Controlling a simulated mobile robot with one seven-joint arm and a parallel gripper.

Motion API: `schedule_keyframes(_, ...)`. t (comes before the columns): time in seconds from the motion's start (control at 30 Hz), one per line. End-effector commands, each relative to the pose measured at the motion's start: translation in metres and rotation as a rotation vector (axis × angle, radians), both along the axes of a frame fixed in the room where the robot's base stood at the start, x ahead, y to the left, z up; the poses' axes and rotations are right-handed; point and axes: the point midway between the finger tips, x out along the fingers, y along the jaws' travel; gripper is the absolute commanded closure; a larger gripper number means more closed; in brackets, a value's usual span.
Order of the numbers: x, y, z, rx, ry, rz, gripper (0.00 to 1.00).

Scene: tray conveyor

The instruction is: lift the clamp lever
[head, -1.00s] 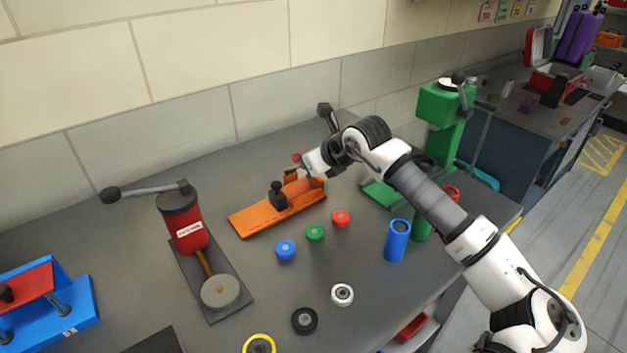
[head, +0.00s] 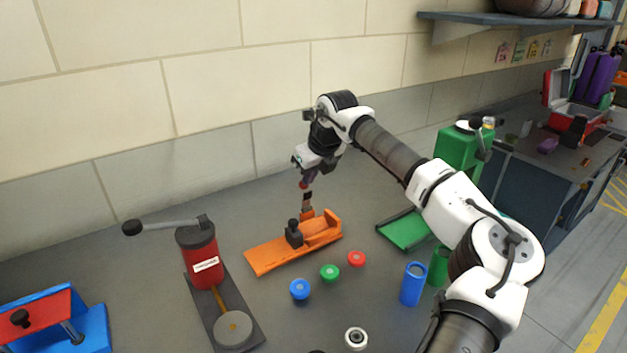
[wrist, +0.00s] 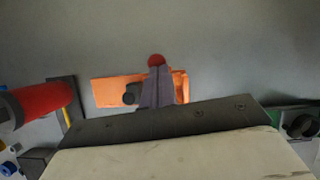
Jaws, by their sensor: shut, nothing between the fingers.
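The toggle clamp has an orange base (head: 270,257) lying on the bench, with a black knob (head: 294,235) on it. The red ball also shows in the wrist view (wrist: 156,59), just beyond my fingertips. My gripper (head: 307,181) points down at the lever top, its fingers shut and empty. In the wrist view the fingers (wrist: 156,82) cover part of the orange base (wrist: 107,91). I cannot tell whether they touch the lever.
A red press (head: 198,253) with a long handle stands left of the clamp. A blue cylinder (head: 412,284) and green stand (head: 460,150) are to the right. The tiled wall is behind.

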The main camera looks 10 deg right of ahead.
Motion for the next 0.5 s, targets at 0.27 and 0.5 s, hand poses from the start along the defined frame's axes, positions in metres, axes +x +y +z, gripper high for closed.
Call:
schedule_keyframes(0.27, 0.0051, 0.0028, -0.0009, 0.001, -0.001, 0.001, 1.0)
schedule_keyframes(0.5, 0.0055, 0.0033, -0.0013, 0.001, -0.001, 0.001, 1.0)
